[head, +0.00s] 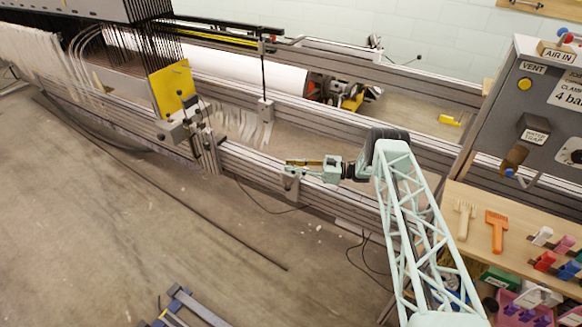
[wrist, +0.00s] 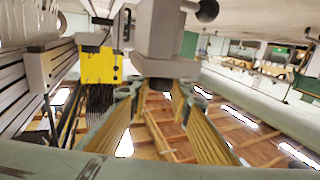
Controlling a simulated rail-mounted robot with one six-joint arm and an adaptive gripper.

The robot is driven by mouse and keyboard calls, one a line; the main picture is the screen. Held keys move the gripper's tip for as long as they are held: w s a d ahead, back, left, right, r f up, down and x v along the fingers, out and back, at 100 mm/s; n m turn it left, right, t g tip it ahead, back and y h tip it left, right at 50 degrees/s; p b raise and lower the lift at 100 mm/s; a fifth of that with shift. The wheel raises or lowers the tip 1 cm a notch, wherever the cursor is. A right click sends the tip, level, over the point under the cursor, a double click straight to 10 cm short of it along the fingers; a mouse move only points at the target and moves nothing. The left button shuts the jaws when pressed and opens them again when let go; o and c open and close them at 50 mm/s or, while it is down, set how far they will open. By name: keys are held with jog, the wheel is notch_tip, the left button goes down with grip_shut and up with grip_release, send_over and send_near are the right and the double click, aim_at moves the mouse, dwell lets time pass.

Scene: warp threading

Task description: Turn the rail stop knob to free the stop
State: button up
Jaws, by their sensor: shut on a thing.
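My gripper (head: 290,163) is at the front rail (head: 240,158), at the end of my pale green arm, pointing left over a small grey block (head: 291,184), which looks like the rail stop. In the wrist view my gripper's two fingers (wrist: 157,92) close from either side around a dark round piece (wrist: 158,83), which looks like the stop knob. The fingers keep a gap the width of this piece. The knob is hidden in the head view, and its turn angle cannot be told.
A yellow plate (head: 172,88) and grey clamp blocks (head: 175,131) stand on the rail to the left. A black ball handle (wrist: 207,10) is near the grey block. A control panel (head: 530,110) and a wooden shelf with tools (head: 480,200) are at right. The front floor is mostly clear.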

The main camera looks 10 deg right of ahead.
jog(key=shift+n+g+y, duration=0.4)
jog(key=shift+n+g, duration=0.9)
jog(key=shift+g, duration=0.7)
jog(key=o, duration=0.9)
jog(key=shift+r, duration=0.25)
jog(key=shift+r, duration=4.75)
